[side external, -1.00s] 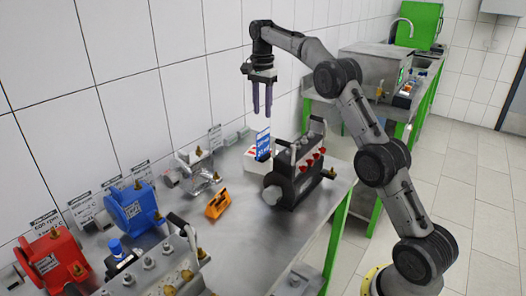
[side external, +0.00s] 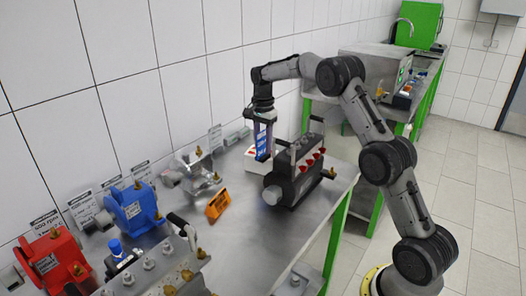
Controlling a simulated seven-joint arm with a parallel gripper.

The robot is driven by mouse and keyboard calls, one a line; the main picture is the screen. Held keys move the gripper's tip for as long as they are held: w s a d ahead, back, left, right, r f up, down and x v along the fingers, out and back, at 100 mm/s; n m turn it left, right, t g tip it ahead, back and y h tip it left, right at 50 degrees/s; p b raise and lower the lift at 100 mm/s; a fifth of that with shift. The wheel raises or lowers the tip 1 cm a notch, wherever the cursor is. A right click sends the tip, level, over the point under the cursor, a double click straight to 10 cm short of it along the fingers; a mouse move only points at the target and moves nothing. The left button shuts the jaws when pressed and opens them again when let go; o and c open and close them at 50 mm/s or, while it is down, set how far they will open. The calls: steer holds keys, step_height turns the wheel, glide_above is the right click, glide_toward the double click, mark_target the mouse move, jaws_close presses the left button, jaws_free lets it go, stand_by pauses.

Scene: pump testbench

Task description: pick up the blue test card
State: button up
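The blue test card (side external: 261,141) stands upright at a white holder (side external: 252,163) towards the back of the steel bench. Its face is blue with white print. My gripper (side external: 264,150) points straight down over the card. Its two dark fingers reach down on either side of the card, with the blue face showing between them. The fingers look apart. I cannot tell whether either finger touches the card.
A dark pump block (side external: 292,184) with red caps stands close to the right of the card. An orange piece (side external: 217,204), a silver pump (side external: 200,176), a blue pump (side external: 133,207) and a red pump (side external: 52,257) lie to the left. The tiled wall is behind.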

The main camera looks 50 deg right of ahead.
steer(key=shift+f, duration=0.55)
jaws_close()
steer(key=shift+r, duration=0.1)
step_height(320, 180, up, 10)
steer(key=shift+f, duration=4.95)
